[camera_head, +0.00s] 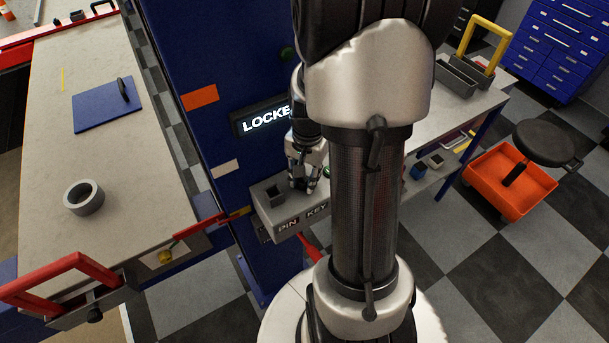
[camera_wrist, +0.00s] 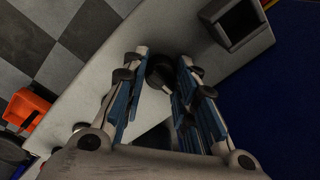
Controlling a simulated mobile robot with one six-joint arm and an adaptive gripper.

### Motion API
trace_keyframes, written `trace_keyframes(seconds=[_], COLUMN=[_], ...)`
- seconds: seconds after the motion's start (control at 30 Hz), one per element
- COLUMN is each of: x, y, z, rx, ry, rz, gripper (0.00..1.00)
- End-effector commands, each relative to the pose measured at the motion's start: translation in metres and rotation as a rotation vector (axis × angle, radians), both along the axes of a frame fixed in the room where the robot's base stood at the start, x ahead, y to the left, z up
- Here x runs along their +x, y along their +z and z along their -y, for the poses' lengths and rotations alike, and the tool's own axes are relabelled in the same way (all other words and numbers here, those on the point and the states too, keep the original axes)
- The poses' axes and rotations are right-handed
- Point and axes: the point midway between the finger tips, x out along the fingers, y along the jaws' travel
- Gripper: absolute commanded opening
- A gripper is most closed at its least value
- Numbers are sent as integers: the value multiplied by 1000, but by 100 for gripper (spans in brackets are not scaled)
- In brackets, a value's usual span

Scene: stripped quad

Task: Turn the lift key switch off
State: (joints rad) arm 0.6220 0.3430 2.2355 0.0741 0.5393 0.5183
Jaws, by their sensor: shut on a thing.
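A grey box (camera_head: 268,219) labelled PIN and KEY is fixed low on the blue column, and its right part is hidden behind my arm. My gripper (camera_head: 303,184) points down onto the box's top, above the KEY label. In the wrist view, the dark round key switch (camera_wrist: 160,70) sits between the fingertips of my gripper (camera_wrist: 163,60), which is shut on it. The key's exact angle is hard to make out. A lit sign (camera_head: 264,120) on the column reads "LOCKE", with its end hidden by my arm.
A square socket (camera_wrist: 238,22) stands on the box beside the key. At left is a workbench (camera_head: 125,160) with a blue plate (camera_head: 105,108), a grey ring (camera_head: 83,198) and a red-handled bar (camera_head: 55,278). An orange bin (camera_head: 510,180) stands at right on the checkered floor.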

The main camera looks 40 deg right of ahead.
Motion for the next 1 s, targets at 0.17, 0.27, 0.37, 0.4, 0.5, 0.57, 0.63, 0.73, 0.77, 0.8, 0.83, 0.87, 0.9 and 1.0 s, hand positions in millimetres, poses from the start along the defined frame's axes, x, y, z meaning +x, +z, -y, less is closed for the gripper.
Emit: trace_keyframes(seconds=[0.17,0.27,0.37,0.4,0.5,0.57,0.63,0.73,0.77,0.8,0.83,0.87,0.9,1.0], x=[-1,-1,-1,-1,-1,-1,0,0,0,0,0,0,0,0], y=[-1,-1,-1,-1,-1,0,0,0,0,1,2,5,9,24], z=[-1,-1,-1,-1,0,0,0,0,0,0,0,0,1,1], rx=[2,2,1,1,0,1,1,0,0,0,-1,-2,-2,-4], ry=[3,3,2,2,2,1,1,1,1,1,1,1,1,1], rz=[-4,-4,-3,-3,-2,-1,-1,-1,-1,-1,0,1,3,5], gripper=[3,32,39,42,47,47,47,47,47,47,47,47,47,47])
